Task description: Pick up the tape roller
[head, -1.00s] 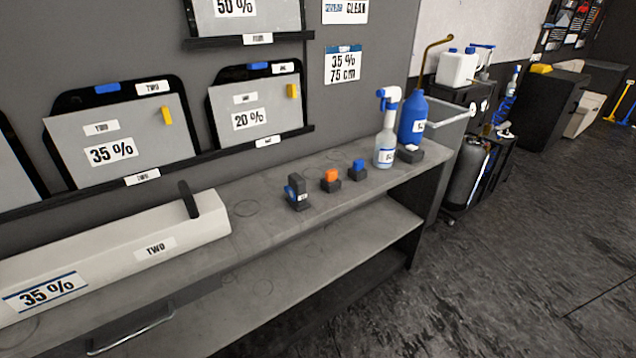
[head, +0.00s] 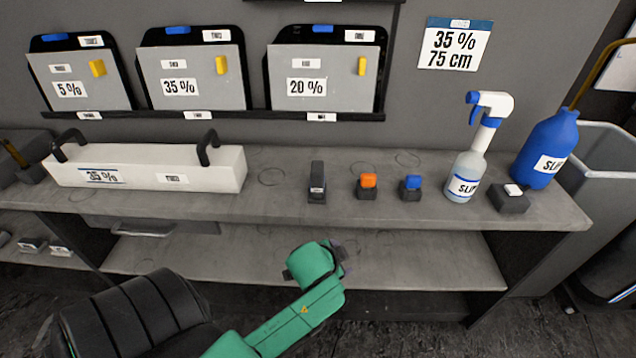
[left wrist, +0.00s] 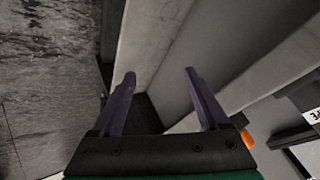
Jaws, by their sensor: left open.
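My left gripper (head: 340,254) is in front of the shelf, below the worktop edge and apart from these things. In the left wrist view its fingers (left wrist: 160,82) are spread and empty. An orange piece (left wrist: 247,139) shows beside the right finger there. My right gripper is not in view.
A long white box (head: 205,168) marked 35 % lies at the worktop's left. A spray bottle (head: 466,170), a blue bottle (head: 547,150) and a small dark block (head: 510,199) stand at the right. The lower shelf (head: 420,262) is mostly bare.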

